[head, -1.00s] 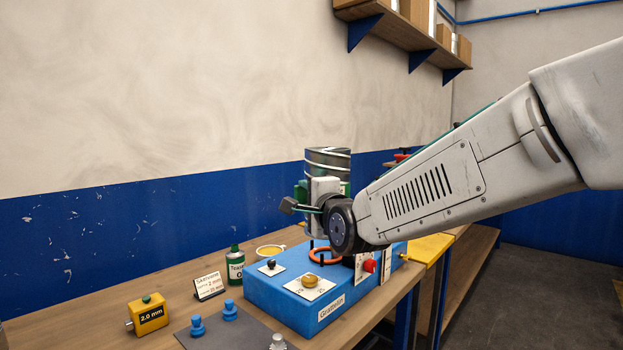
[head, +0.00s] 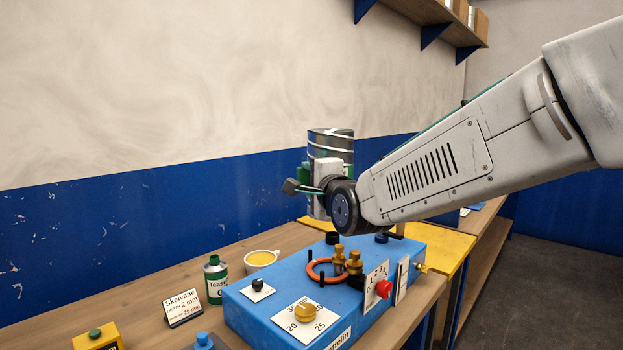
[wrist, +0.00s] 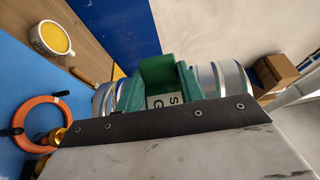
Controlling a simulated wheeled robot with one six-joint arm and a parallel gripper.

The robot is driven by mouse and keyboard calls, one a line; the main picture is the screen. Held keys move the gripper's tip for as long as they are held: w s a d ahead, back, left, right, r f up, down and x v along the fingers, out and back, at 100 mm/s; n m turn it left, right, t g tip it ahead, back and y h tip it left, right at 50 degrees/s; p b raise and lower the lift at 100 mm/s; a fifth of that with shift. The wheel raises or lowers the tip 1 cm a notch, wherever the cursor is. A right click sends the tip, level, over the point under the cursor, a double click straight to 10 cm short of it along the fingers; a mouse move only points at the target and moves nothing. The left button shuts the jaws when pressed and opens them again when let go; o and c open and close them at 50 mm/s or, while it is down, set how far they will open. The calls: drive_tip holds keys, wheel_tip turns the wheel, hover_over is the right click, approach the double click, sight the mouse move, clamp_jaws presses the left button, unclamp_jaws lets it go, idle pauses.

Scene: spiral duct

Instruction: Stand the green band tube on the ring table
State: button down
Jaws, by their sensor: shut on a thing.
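A shiny metal spiral tube (head: 333,146) is upright in my gripper (head: 312,185), held in the air above the blue machine. The ring table, an orange ring (head: 318,272) on the blue machine's top, is empty and below the tube. The orange ring also shows in the wrist view (wrist: 20,116).
The blue machine (head: 262,305) carries brass rollers (head: 354,262), a dial (head: 305,312) and a red knob (head: 384,288). A yellow plate (head: 445,243) lies behind.

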drive_tip(key=shift+s, duration=0.1)
drive_tip(key=shift+f, duration=2.9)
wheel_tip(320, 180, down, 9)
idle(2.5)
drive_tip(key=c, duration=0.8)
unclamp_jaws()
drive_tip(key=shift+d, duration=0.1)
drive_tip(key=shift+v, duration=3.95)
